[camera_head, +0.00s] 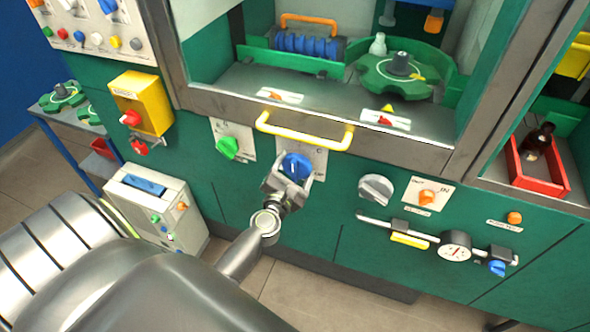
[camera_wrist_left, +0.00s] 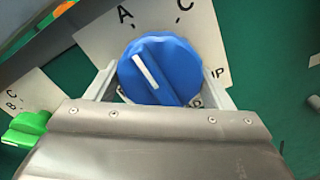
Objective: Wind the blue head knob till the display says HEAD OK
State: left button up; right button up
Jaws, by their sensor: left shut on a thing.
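The blue knob (camera_head: 296,167) sits on a white label plate on the green machine front, below the yellow handle. In the left wrist view the blue knob (camera_wrist_left: 160,70) shows a white pointer line slanting to the upper left, towards the letter A. The letter C stands to its upper right. My left gripper (camera_head: 289,178) is shut on the knob, one finger at each side. It shows in the left wrist view too (camera_wrist_left: 163,88). I cannot make out a display reading HEAD OK in either view. My right gripper is not in view.
A green knob (camera_head: 228,147) is left of the blue one, and a grey knob (camera_head: 375,188) is to its right. The yellow handle (camera_head: 304,133) runs just above. A yellow box (camera_head: 141,103) with a red knob projects at left. A gauge (camera_head: 455,246) sits on a rail at lower right.

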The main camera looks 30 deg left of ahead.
pick_arm(q)
jog(key=n, duration=0.2)
jog(key=n+b, duration=0.1)
jog(key=n, duration=0.1)
jog(key=shift+d+f+n, duration=0.1)
jog(key=shift+f+n, duration=0.1)
jog(key=shift+n, duration=0.1)
jog(key=n+b, duration=0.1)
jog(key=n, duration=0.3)
jog(key=shift+n, duration=0.3)
jog(key=n+b, duration=0.1)
jog(key=n, duration=0.3)
jog(key=shift+d+n, duration=0.1)
jog(key=shift+n, duration=0.2)
jog(key=shift+r+n+b, duration=0.1)
jog(key=shift+n+b, duration=0.55)
jog(key=shift+n, duration=1.35)
jog(key=o, duration=1)
jog(key=shift+r, duration=0.1)
jog(key=shift+d, duration=0.1)
